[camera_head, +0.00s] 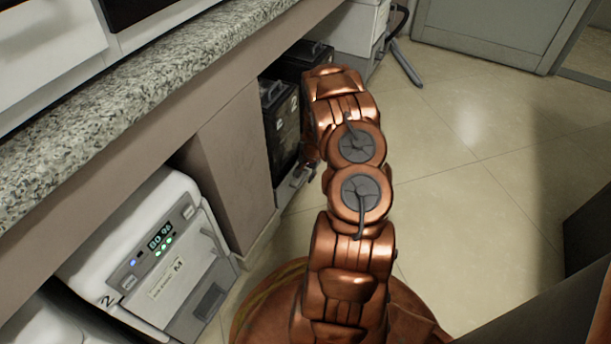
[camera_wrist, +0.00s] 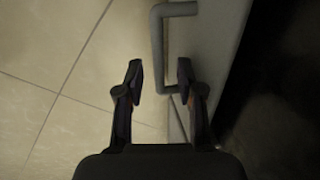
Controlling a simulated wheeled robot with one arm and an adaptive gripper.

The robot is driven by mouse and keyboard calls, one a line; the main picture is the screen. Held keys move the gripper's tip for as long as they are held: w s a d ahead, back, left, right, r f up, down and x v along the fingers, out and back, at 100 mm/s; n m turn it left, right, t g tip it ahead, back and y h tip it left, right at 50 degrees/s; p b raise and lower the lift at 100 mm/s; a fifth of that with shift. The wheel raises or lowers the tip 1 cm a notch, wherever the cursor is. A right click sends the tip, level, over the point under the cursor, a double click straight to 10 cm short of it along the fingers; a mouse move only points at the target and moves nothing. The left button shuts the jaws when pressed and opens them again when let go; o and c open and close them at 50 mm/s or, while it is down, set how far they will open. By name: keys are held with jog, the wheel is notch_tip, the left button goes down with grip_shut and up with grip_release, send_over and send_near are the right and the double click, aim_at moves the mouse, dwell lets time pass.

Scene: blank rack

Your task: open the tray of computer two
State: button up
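Computer two is a dark tower (camera_head: 283,125) marked with a 2, in the recess under the counter in the head view. A pale grey tray (camera_head: 291,187) juts out a little at its foot. In the wrist view the tray shows as a grey panel (camera_wrist: 209,50) with a U-shaped bar handle (camera_wrist: 157,38). My gripper (camera_wrist: 160,74) is open. Its two dark fingertips are apart, one on each side of the handle's lower end in the picture. I cannot tell whether they touch it. In the head view my gripper is mostly hidden behind my copper arm.
A granite-topped counter (camera_head: 120,95) runs along the left. A white machine (camera_head: 150,260), also marked 2, with a lit display stands nearer, past a brown cabinet panel (camera_head: 235,165). Tiled floor (camera_head: 470,170) is clear to the right.

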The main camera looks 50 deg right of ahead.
grip_shut()
dwell(0.7)
